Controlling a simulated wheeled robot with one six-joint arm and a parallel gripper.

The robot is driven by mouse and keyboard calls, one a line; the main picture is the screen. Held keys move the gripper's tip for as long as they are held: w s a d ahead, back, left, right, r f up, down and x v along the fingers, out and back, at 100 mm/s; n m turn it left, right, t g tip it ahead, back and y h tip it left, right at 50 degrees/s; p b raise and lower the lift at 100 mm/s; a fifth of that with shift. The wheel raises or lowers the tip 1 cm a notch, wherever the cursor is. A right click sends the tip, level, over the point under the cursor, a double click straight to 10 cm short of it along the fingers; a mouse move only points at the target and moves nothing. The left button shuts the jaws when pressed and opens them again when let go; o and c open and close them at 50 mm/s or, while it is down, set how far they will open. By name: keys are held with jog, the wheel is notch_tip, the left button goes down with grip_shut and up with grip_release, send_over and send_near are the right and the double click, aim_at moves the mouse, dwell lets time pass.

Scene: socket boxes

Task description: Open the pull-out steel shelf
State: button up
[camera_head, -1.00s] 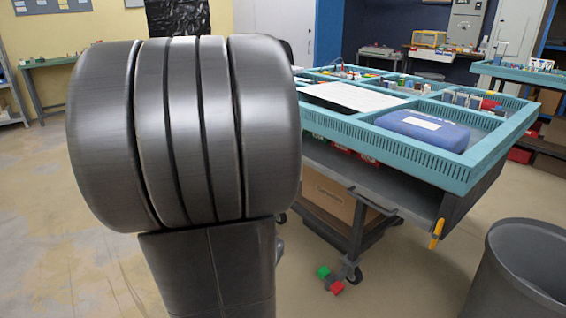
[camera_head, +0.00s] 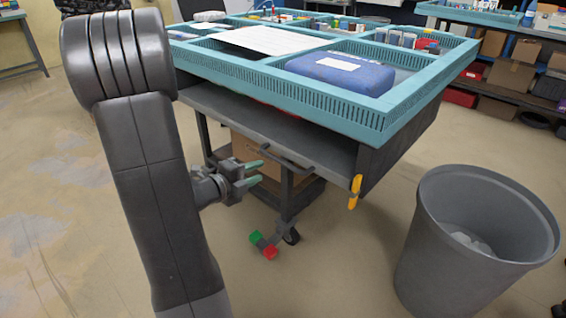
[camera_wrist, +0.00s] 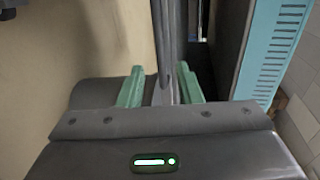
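The grey steel shelf (camera_head: 245,112) sits under the teal-rimmed worktop, with a dark bar handle (camera_head: 287,158) along its front edge. My gripper (camera_head: 254,172) has green fingers and is open, just left of and slightly below the handle's near part. In the wrist view my gripper (camera_wrist: 160,90) shows its two fingers apart. A grey bar, which looks like the handle (camera_wrist: 167,45), runs between and beyond them. I cannot tell whether the fingers touch it.
The teal tray top (camera_head: 350,115) holds a blue case (camera_head: 340,72). A yellow-handled tool (camera_head: 355,190) hangs at the table's corner. A grey bin (camera_head: 475,250) stands at the right. Red and green blocks (camera_head: 263,245) lie by a caster.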

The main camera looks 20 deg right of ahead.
aim_at(282, 160)
jog(key=b+x, duration=0.2)
jog(key=x, duration=0.9)
jog(key=shift+w+d, duration=0.1)
jog(key=shift+c, duration=0.4)
grip_shut()
